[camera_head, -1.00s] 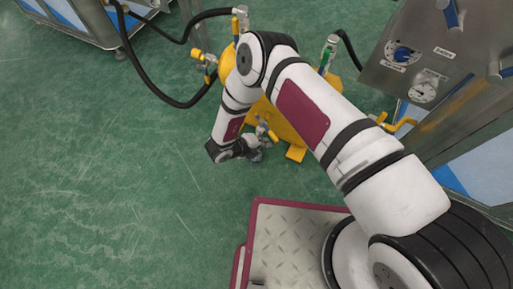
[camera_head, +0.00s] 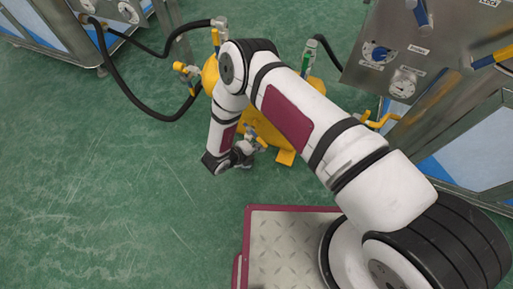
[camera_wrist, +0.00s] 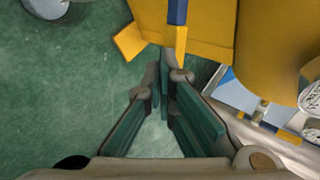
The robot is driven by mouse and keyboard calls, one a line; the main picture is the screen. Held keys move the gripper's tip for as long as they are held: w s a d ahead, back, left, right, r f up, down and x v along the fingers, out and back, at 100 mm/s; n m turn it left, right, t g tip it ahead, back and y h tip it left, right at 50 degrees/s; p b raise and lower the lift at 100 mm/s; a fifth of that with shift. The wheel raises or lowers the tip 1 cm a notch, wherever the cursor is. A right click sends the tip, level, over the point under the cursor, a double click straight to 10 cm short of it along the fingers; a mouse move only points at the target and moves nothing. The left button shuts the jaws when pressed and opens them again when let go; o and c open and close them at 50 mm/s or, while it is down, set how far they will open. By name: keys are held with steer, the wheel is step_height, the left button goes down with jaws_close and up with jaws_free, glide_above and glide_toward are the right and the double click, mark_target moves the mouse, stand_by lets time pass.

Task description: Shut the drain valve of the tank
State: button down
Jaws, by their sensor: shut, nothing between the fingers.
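The yellow tank (camera_head: 270,122) stands on the green floor behind my arm, which hides much of it. It also fills the top right of the wrist view (camera_wrist: 215,25). A small valve lever with a blue and yellow handle (camera_wrist: 178,15) hangs low on the tank's side, just beyond my fingertips. I take it for the drain valve; its body is mostly hidden by the fingers. My gripper (camera_wrist: 165,78) is shut and empty, with its fingertips close to the lever's lower end. I cannot tell whether they touch. In the head view my gripper (camera_head: 246,152) is low beside the tank.
A steel machine with a blue knob and gauge (camera_head: 403,83) stands at the right, with a yellow-handled pipe (camera_head: 378,120) nearby. Black hoses (camera_head: 135,98) run from the left machine (camera_head: 62,25) to the tank's top. Floor at the left is clear.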

steer(key=shift+d, duration=0.2)
steer(key=shift+w+d+n+t+y+p, duration=0.4)
steer(key=shift+d+n+t+y+p, duration=0.25)
steer(key=shift+n+p, duration=0.3)
steer(key=shift+w+d+p, duration=0.3)
steer(key=shift+w+d, duration=0.65)
steer(key=shift+d, duration=0.15)
